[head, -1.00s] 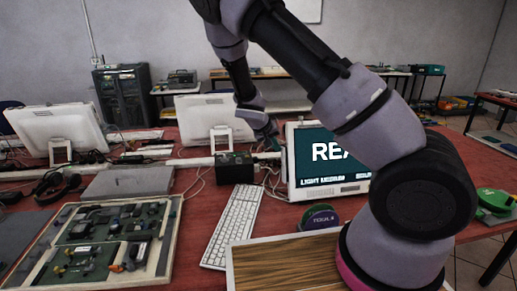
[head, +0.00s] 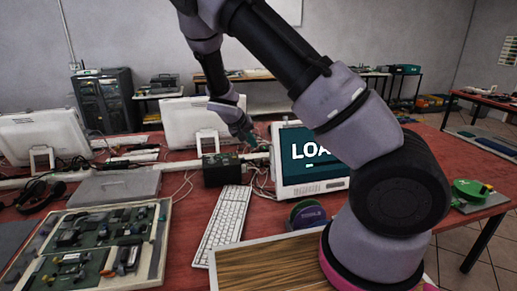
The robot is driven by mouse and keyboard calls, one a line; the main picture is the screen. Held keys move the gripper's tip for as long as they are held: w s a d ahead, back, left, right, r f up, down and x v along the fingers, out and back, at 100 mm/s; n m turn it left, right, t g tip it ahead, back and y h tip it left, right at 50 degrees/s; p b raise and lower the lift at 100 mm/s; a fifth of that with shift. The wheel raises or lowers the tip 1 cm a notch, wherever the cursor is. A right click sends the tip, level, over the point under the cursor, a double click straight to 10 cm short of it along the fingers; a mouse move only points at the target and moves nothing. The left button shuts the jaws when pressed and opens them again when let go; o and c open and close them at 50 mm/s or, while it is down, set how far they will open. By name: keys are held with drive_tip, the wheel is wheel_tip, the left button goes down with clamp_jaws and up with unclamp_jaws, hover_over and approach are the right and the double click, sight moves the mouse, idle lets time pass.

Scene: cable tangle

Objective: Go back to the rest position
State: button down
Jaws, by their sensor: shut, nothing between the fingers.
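My gripper (head: 246,133) is at the end of my arm, pointing down and to the right, beside the left edge of the lit monitor (head: 291,160). It is above and right of a black box (head: 221,170) on the red table (head: 185,212). It is small and dark in this view. Its fingers look closed, with nothing seen between them. My arm rises from the lower right, folds at the top and covers part of the monitor screen, which shows large letters beginning "LOA".
A white keyboard (head: 222,222), a tray of circuit parts (head: 158,245), a closed grey laptop (head: 115,187) and a wooden board (head: 262,265) take up the front table. A round purple-and-green spool (head: 307,215) is near the board. Cables lie around the black box.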

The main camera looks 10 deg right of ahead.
drive_tip(key=v, duration=0.6)
drive_tip(key=s+d+r+m+y, duration=0.2)
drive_tip(key=s+d+r+y, duration=0.15)
drive_tip(key=s+r, duration=0.45)
drive_tip(key=s+d+r+m+y, duration=0.1)
drive_tip(key=s+d+r+y, duration=0.2)
drive_tip(key=s+d+r, duration=0.5)
drive_tip(key=s+a+r+t+y, duration=0.1)
drive_tip(key=s+a+r+t, duration=0.1)
drive_tip(key=s+r, duration=0.8)
drive_tip(key=shift+s+a+r+t, duration=0.3)
drive_tip(key=shift+s+a+r, duration=0.15)
drive_tip(key=shift+s, duration=0.6)
